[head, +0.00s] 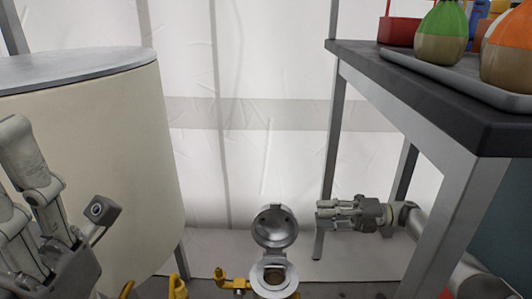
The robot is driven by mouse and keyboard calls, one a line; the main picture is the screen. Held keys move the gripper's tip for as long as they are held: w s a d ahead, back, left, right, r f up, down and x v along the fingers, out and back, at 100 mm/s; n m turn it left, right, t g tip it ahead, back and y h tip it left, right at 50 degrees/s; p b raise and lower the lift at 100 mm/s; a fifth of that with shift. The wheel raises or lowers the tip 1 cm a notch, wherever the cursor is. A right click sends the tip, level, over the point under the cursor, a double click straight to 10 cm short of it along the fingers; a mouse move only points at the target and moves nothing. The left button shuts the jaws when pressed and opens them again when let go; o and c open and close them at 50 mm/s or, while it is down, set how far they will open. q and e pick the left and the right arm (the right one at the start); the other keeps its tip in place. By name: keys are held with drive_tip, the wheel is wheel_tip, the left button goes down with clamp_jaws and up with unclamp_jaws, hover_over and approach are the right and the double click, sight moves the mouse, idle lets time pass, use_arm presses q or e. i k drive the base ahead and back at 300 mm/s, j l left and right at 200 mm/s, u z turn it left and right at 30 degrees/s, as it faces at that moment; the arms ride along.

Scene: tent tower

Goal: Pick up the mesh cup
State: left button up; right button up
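I cannot make out a mesh cup for certain. A silver fitting (270,290) with a round opening stands at the bottom centre, its round lid (274,228) swung up. Something small and brownish shows inside the opening, too small to identify. My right gripper (322,211) comes in from the right, pointing left, beside and apart from the raised lid. Its fingers lie close together in this side view, and I see nothing held. My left gripper (12,165) is at the lower left, partly cut off by the frame, in front of the cream cylinder.
A large cream cylinder (120,130) with a grey top fills the left. A dark-topped table (440,95) with metal legs stands right, bearing a grey tray (455,80), green and orange flasks and a red container (398,31). Yellow fittings (225,280) sit beside the silver fitting.

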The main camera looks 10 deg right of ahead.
sight(274, 277)
drive_tip(key=k+l, duration=0.15)
drive_tip(key=k, duration=0.35)
drive_tip(key=k+l, duration=0.15)
drive_tip(key=k, duration=0.35)
drive_tip(key=k+l, duration=0.15)
drive_tip(key=k, duration=0.3)
